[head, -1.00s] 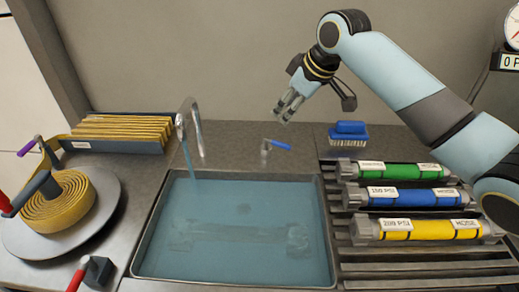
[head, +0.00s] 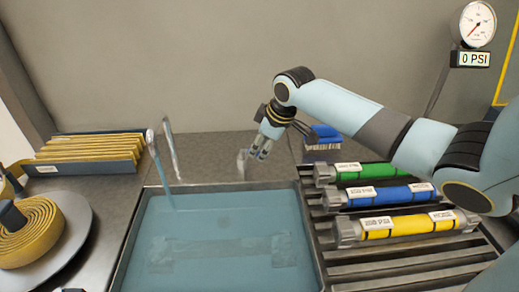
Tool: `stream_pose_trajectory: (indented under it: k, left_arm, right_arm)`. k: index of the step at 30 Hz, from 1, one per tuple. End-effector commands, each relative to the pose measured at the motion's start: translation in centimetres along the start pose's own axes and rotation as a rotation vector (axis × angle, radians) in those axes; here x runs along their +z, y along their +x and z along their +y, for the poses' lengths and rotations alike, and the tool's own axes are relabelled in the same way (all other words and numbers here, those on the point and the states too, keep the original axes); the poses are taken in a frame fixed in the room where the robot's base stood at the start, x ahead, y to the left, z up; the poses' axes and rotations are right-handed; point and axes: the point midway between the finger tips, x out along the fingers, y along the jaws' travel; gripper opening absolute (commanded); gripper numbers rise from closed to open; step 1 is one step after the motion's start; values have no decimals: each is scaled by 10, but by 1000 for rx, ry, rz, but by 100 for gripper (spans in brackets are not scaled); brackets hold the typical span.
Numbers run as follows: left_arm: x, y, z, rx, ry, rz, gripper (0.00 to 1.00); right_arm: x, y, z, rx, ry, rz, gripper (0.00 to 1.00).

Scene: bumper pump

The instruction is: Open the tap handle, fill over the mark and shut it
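The grey tap spout (head: 168,150) stands at the back left of the sink (head: 137,222). A bluish stream (head: 160,168) runs from it into the water (head: 200,225). A pale submerged hose-like piece (head: 225,248) lies under the surface. I cannot make out a fill mark. The grey tap handle base (head: 242,163) stands behind the sink. My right gripper (head: 261,152) points down at it from above right, fingertips beside the base. The blue lever is hidden by the fingers, so I cannot tell whether they touch or hold it. My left gripper is out of view.
A blue brush (head: 324,134) stands behind the rack on the right. Green (head: 375,171), blue (head: 390,194) and yellow (head: 405,228) hoses lie on the slats. A gauge (head: 477,24) reads 0 PSI. A coiled yellow hose (head: 30,232) and a folder tray (head: 90,168) are left.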

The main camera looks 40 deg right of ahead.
Motion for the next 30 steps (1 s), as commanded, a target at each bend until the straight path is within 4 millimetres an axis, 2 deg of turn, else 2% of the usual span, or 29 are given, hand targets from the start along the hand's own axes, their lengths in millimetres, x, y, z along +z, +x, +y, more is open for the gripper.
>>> stream_pose_trajectory:
  k: [3,6,14,23,24,30]
  left_arm:
    - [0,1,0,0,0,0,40]
    - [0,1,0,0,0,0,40]
    - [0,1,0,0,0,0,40]
    - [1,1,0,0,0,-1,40]
    - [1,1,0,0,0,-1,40]
    - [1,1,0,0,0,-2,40]
  right_arm:
    - [0,14,0,-1,1,0,39]
    - [0,19,0,0,1,0,39]
    - [0,21,0,1,-1,0,39]
    - [0,21,0,1,-1,0,2]
    - [0,21,0,1,-1,0,0]
    - [0,20,0,1,-1,0,0]
